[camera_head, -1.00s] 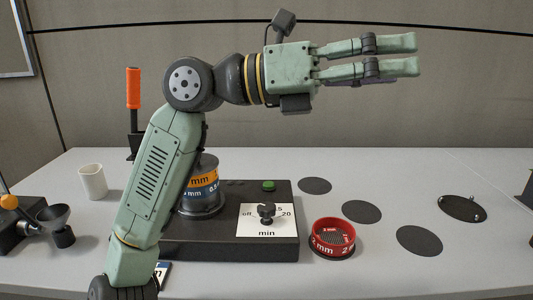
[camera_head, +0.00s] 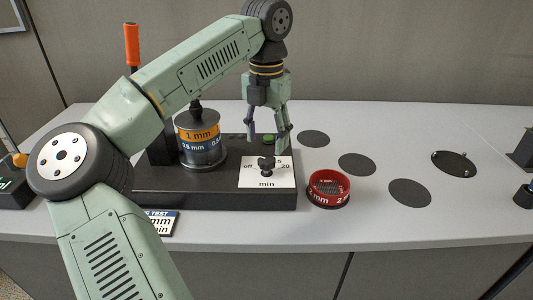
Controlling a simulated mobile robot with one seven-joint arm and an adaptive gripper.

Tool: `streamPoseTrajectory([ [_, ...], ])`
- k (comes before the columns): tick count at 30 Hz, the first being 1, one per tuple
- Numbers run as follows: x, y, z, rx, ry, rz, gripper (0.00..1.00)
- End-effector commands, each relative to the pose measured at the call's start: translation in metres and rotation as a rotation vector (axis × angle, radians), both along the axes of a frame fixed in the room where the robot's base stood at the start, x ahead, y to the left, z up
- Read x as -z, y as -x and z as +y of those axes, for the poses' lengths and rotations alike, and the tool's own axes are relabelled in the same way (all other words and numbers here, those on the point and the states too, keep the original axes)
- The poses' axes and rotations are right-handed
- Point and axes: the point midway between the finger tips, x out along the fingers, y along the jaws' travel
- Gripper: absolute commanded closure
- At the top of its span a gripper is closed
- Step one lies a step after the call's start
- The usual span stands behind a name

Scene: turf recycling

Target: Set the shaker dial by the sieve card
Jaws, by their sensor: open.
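The shaker (camera_head: 215,195) is a black base on the table. Its dial is a dark knob (camera_head: 266,165) on a white plate (camera_head: 267,181) marked "off", "20" and "min"; other marks and the knob's setting are too small or covered to read. A green button (camera_head: 269,139) sits behind the plate. The sieve stack (camera_head: 200,137) on the base has an orange "1 mm" band above a blue "0.5 mm" band. A card (camera_head: 162,223) with "TEST" on it lies before the base, partly hidden by my arm. My gripper (camera_head: 268,140) points down, open and empty, above and behind the knob.
A red sieve (camera_head: 328,188) marked "2 mm" stands right of the shaker. Dark discs (camera_head: 313,139) lie flat on the table to the right. An orange-handled tool (camera_head: 132,45) stands behind my arm.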

Motion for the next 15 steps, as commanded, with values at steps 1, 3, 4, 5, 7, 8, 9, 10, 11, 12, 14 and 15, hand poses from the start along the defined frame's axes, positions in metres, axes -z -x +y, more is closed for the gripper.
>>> streamPoseTrajectory([
  [1,0.010,0.001,0.001,0.001,0.000,0.004,0.46],
  [3,0.022,0.001,0.000,0.003,0.001,0.002,0.46],
  [4,0.027,0.001,0.000,0.003,0.002,0.002,0.46],
  [5,0.031,0.001,0.000,0.003,0.002,0.003,0.46],
  [7,0.040,0.000,0.000,0.002,0.001,0.001,0.46],
  [8,0.043,0.000,0.000,0.002,0.002,0.000,0.46],
  [9,0.047,0.000,-0.001,0.002,0.002,0.001,0.46],
  [10,0.049,0.000,0.000,0.002,0.002,0.001,0.46],
  [11,0.050,0.001,-0.001,0.002,0.002,0.001,0.46],
  [12,0.052,0.000,0.000,0.002,0.001,0.001,0.46],
  [14,0.054,0.000,-0.001,0.002,0.001,0.000,0.46],
  [15,0.054,0.000,-0.001,0.002,0.001,0.000,0.46],
])
